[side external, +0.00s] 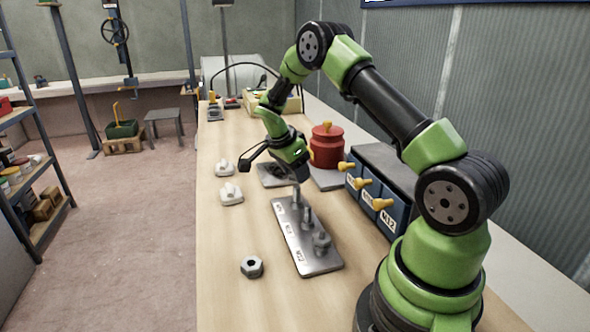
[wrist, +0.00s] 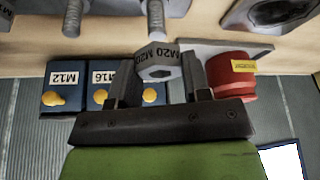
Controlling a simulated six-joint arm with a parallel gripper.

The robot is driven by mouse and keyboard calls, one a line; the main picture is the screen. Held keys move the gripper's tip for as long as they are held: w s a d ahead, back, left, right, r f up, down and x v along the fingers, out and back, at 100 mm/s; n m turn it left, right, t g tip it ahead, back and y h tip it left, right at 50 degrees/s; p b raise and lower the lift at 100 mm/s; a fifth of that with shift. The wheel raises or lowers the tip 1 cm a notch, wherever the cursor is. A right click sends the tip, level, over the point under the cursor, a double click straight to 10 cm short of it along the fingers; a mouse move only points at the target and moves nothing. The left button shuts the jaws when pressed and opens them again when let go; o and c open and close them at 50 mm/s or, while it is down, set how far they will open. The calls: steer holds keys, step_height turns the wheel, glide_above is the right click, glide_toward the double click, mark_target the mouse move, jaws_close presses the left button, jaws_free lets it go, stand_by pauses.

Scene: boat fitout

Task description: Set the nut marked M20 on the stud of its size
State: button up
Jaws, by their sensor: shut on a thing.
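My gripper (wrist: 157,76) is shut on the grey hex nut marked M20 (wrist: 157,62) in the wrist view. The tip of a threaded stud (wrist: 155,18) meets the nut's edge in that view; I cannot tell whether they touch. A second stud (wrist: 76,16) stands to its left. The held nut is not clear there. The plate also bears a middle stud (side external: 307,217) and a thicker near one (side external: 321,241).
A loose hex nut (side external: 251,266) lies left of the plate. Two whitish pieces (side external: 231,194) lie on the bench's left side. A red canister (side external: 326,146) and blue drawers with yellow knobs (side external: 367,196) stand to the right. The bench's near left is otherwise clear.

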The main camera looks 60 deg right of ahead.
steer(key=shift+f, duration=1.9)
stand_by(0.4)
steer(key=o, duration=1)
steer(key=shift+r, duration=3.5)
